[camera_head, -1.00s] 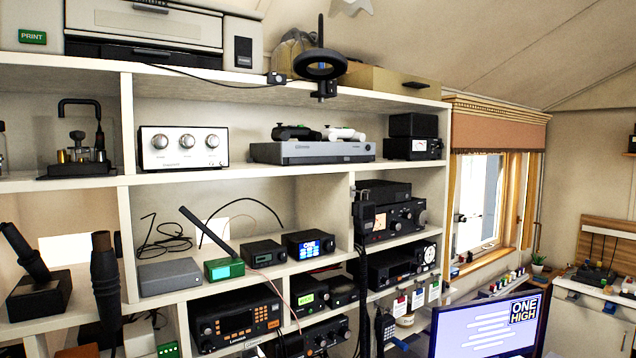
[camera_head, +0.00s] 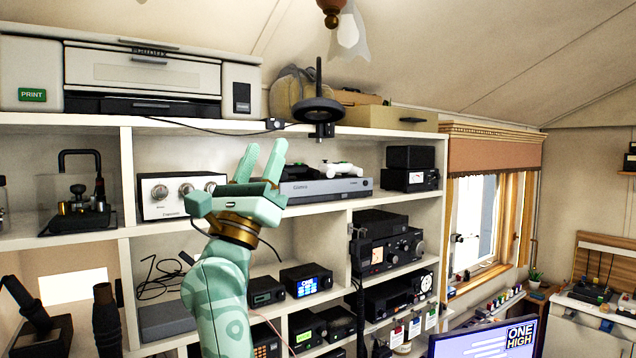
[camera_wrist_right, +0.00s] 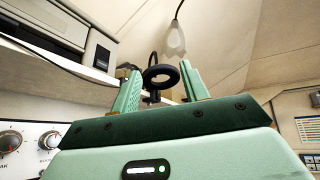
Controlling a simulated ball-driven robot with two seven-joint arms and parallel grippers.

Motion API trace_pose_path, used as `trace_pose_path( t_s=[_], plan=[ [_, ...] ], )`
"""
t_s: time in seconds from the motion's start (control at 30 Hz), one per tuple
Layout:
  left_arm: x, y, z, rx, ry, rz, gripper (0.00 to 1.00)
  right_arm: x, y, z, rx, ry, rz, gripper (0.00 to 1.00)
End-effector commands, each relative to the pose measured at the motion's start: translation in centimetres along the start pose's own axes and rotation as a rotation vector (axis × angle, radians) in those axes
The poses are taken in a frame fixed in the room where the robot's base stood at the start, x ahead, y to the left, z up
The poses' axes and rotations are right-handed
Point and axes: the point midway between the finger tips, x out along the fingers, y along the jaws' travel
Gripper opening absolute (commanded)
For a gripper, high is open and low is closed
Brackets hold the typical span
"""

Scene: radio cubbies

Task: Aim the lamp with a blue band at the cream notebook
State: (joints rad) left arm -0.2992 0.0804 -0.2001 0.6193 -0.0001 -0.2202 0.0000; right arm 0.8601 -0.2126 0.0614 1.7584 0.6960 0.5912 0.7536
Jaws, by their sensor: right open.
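A black ring-shaped lamp head (camera_head: 318,110) on a clamp is at the front edge of the top shelf. It also shows in the wrist view (camera_wrist_right: 152,86), framed between my right fingers. I cannot make out a blue band on it or on any other lamp. I cannot pick out a cream notebook. My right gripper (camera_head: 263,162) is open and empty, pointing up in front of the shelves, below and left of the ring in the head view. Its two fingers also show in the wrist view (camera_wrist_right: 160,92). My left gripper is not in view.
A printer (camera_head: 150,78) stands on the top shelf at left. A grey console (camera_head: 325,188) and a white knobbed unit (camera_head: 160,190) stand on the shelf behind my right gripper. A monitor (camera_head: 480,342) is at lower right.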

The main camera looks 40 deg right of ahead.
Motion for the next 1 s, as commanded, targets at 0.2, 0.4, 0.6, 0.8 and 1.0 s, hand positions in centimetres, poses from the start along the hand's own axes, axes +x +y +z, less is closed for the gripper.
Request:
trace_pose_path(
  t_s=[0.2, 0.4, 0.6, 0.8, 1.0],
  plan=[
    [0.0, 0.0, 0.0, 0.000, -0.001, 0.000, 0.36, 8.1, -4.2, 0.8, 1.005, 0.527, -0.459, 0.45],
    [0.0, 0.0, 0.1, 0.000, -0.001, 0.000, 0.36, 9.1, -3.1, 3.8, 1.489, 0.835, -0.651, 0.45],
    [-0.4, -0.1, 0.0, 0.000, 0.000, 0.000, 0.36, 9.6, -2.5, 4.2, 1.598, 0.921, -0.698, 0.45],
    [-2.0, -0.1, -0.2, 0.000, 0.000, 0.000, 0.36, 12.0, -1.8, 0.9, 1.593, 0.918, -0.701, 0.45],
    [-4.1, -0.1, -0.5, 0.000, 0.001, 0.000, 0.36, 14.8, -0.8, -3.4, 1.591, 0.916, -0.699, 0.45]
  ],
)
